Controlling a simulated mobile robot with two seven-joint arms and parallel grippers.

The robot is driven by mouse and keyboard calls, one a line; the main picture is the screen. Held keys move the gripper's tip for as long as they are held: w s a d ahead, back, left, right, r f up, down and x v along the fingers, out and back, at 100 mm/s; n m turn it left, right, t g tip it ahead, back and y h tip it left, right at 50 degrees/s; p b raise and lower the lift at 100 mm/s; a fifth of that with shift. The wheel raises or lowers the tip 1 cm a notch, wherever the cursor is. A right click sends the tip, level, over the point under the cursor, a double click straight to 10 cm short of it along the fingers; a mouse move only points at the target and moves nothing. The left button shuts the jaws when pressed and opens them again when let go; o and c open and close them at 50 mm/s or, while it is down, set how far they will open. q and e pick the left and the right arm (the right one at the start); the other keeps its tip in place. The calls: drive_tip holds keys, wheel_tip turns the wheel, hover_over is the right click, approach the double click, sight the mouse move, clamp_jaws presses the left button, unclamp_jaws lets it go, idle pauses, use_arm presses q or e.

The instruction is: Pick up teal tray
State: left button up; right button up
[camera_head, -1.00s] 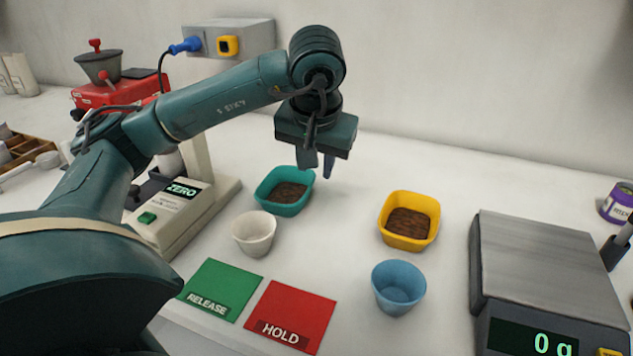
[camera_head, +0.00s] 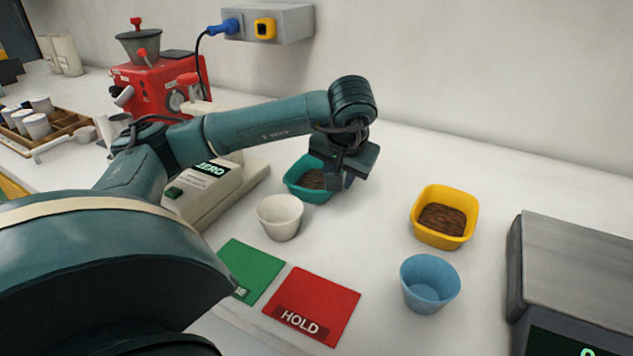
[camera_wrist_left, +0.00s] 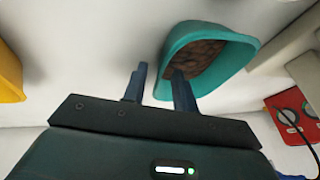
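The teal tray (camera_head: 296,190) holds brown grounds and sits on the white counter, behind the white cup. It also shows in the left wrist view (camera_wrist_left: 242,58). My left gripper (camera_head: 342,183) is at the tray's right side, fingers pointing down, and its hand hides part of that side. In the left wrist view my left gripper (camera_wrist_left: 160,76) is open, with one finger outside the tray's wall and the other overlapping the tray's inside. Whether either finger touches the wall cannot be told. My right gripper is not in view.
A white cup (camera_head: 280,217) stands just in front of the tray. A yellow tray (camera_head: 420,232) of grounds and a blue cup (camera_head: 430,284) stand to the right. The ZERO device (camera_head: 205,190) is left of the teal tray. Green (camera_head: 252,265) and red (camera_head: 314,305) pads lie in front.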

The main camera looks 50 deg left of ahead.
use_arm(q)
drive_tip(key=shift+w+a+f, duration=0.15)
drive_tip(key=shift+a+f, duration=0.1)
drive_tip(key=shift+f, duration=0.35)
drive_tip(key=shift+c, duration=0.5)
clamp_jaws()
idle(0.5)
